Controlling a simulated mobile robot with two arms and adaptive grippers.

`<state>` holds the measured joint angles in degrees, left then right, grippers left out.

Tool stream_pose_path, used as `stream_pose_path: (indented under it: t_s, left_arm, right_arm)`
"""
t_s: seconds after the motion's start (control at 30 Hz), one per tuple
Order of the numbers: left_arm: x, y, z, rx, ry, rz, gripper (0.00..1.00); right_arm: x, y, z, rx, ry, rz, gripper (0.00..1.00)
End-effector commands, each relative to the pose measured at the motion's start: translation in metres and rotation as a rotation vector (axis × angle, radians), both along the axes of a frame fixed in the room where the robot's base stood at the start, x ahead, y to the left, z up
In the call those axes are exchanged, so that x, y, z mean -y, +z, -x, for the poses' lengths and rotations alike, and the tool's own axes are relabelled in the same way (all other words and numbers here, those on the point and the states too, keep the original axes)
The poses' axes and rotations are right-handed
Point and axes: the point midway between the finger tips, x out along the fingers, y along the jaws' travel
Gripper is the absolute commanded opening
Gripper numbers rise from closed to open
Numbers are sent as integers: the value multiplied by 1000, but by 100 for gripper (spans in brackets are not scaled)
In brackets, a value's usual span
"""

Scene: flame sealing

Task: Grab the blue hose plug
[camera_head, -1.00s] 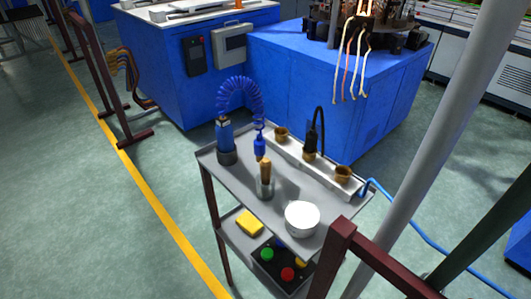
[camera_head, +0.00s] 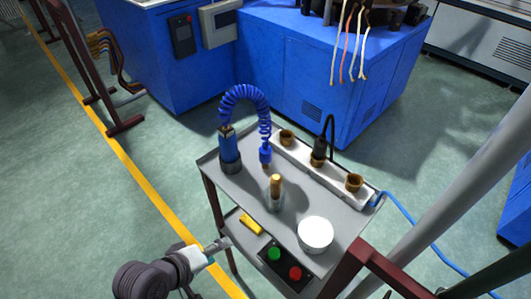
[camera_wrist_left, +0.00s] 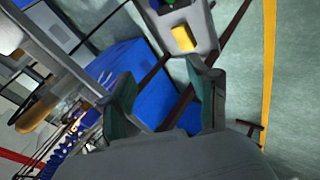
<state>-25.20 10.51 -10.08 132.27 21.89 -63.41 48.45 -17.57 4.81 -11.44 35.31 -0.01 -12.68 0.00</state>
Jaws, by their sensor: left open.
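The blue hose plug (camera_head: 265,153) hangs at the end of a coiled blue hose (camera_head: 245,92) over the cart's grey top shelf (camera_head: 240,187). The hose's other end joins a blue torch-like cylinder (camera_head: 229,150) standing at the shelf's left. My left gripper (camera_head: 222,243) is open and empty, low at the cart's front left side, well below and apart from the plug. The left wrist view shows its two fingers spread (camera_wrist_left: 164,78). The blue coil (camera_wrist_left: 60,150) shows at the lower left there; I cannot make out the plug in that view. My right gripper is not in view.
A brown-topped holder (camera_head: 275,192), a white pot (camera_head: 315,234) and a rack (camera_head: 335,178) with brown cups stand on the top shelf. The lower shelf holds a yellow block (camera_head: 250,224) and a button box (camera_head: 284,264). A dark red rail (camera_head: 365,260) stands at the front right.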

Motion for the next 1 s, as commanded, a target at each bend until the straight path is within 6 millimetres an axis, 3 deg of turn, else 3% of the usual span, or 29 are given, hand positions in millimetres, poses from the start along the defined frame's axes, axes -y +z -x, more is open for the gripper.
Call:
stream_pose_path:
  t_s: [0.17, 0.3, 0.53, 0.77, 1.0]
  left_arm:
    - [28, 34, -34, -56, 234, 442, 60]
    - [43, 67, -65, -196, 443, 908, 60]
    - [41, 110, -102, -483, 669, 1519, 60]
    - [38, 124, -121, -621, 740, 1752, 60]
    - [65, 126, -158, -627, 740, 1759, 60]
  right_arm:
    - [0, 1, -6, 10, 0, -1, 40]
    - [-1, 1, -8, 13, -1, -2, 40]
    - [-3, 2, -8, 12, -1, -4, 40]
    - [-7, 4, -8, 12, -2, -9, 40]
    - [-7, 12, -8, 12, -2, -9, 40]
